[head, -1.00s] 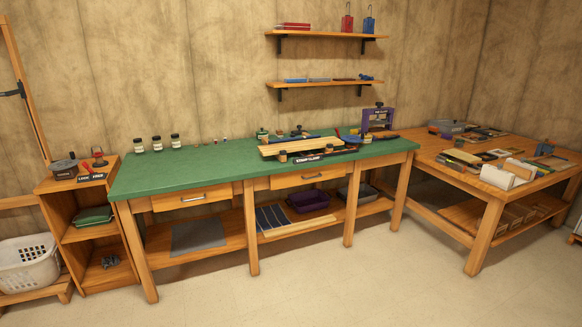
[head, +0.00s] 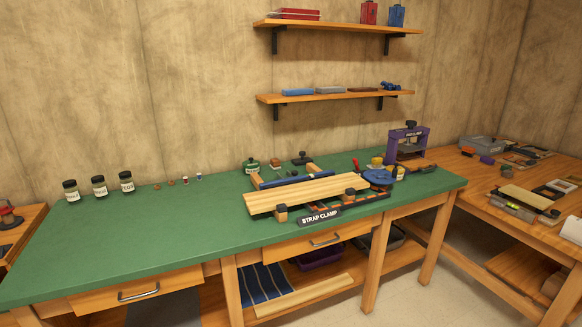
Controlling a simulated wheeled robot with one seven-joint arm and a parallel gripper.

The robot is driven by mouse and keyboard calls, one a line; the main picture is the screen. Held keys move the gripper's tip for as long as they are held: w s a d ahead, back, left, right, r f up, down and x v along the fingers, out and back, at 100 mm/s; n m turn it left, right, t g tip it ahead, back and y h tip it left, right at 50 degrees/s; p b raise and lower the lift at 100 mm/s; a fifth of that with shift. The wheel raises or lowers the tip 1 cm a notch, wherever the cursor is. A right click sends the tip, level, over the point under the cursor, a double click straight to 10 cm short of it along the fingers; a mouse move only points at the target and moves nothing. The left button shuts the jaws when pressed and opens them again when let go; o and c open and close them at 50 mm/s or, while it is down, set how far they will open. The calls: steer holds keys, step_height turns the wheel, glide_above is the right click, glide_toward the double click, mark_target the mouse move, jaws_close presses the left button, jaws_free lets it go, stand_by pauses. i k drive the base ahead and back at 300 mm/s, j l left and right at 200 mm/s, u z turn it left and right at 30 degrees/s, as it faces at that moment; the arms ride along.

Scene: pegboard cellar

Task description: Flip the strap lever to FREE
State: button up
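The strap clamp (head: 305,193) sits on the green-topped workbench, right of its middle. It holds a pale wooden board, and a black sign reading STRAP CLAMP (head: 321,217) stands at its front edge. A blue round part (head: 378,177) is at its right end, with a small red upright piece (head: 355,163) close by that may be the lever. The lever's setting and any FREE mark are too small to read. My gripper is not in view.
The green bench top (head: 150,235) is clear left of the clamp. Several jars (head: 99,186) stand along its back. A purple press (head: 408,143) stands at the right end. Two wall shelves (head: 338,97) hang above. A cluttered wooden table (head: 475,170) adjoins on the right.

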mark_target(355, 161)
steer(key=i+z, duration=0.1)
steer(key=i, duration=0.45)
steer(key=i+j+z, duration=0.1)
steer(key=i, duration=0.45)
steer(key=i+j+z, duration=0.1)
steer(key=i, duration=0.45)
steer(key=i+j+u, duration=0.3)
steer(key=i+j, duration=0.2)
